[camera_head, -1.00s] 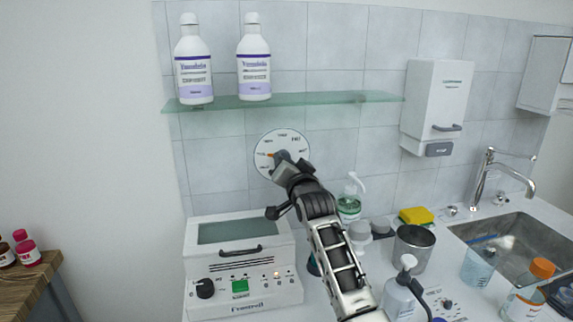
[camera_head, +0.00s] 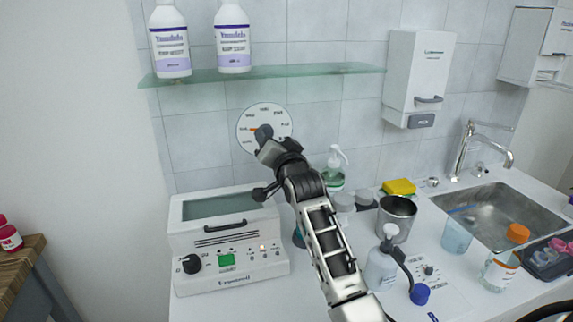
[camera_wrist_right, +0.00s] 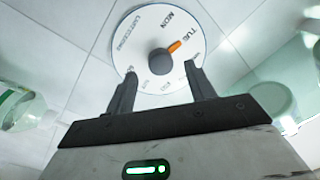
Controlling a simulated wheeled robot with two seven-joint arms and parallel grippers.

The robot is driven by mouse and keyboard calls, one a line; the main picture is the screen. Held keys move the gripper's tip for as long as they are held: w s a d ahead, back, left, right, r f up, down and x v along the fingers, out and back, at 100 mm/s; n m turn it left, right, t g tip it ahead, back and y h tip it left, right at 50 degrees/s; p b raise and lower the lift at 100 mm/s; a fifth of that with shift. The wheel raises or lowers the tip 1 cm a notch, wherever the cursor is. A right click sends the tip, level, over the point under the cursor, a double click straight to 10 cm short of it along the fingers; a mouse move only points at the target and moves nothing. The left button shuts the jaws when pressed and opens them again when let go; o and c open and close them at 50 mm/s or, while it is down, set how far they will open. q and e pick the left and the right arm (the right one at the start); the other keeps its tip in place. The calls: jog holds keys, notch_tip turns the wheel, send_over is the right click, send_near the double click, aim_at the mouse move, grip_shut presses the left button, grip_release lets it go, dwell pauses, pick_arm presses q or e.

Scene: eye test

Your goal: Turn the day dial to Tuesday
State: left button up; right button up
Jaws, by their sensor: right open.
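The day dial (camera_head: 246,119) is a round white disc on the tiled wall below the glass shelf. It has a dark grey knob (camera_wrist_right: 160,62) with an orange pointer (camera_wrist_right: 175,46). In the right wrist view the pointer aims at the label that looks like TUE, beside MON. In the head view the pointer (camera_head: 253,129) aims left. My right gripper (camera_wrist_right: 160,78) is open and empty, its fingers on either side of the knob in the picture, apparently short of it. It partly covers the dial's lower part in the head view (camera_head: 262,139). My left gripper is not in view.
The glass shelf (camera_head: 300,73) with two white bottles is above the dial. A white device (camera_head: 225,262) stands below left. A soap pump bottle (camera_head: 335,178), a metal cup (camera_head: 396,219) and a second pump bottle (camera_head: 380,268) stand right of my arm. The sink (camera_head: 490,212) is farther right.

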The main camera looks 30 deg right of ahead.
jog(key=b+v, duration=0.1)
jog(key=v, duration=1.2)
jog(key=shift+s, duration=0.15)
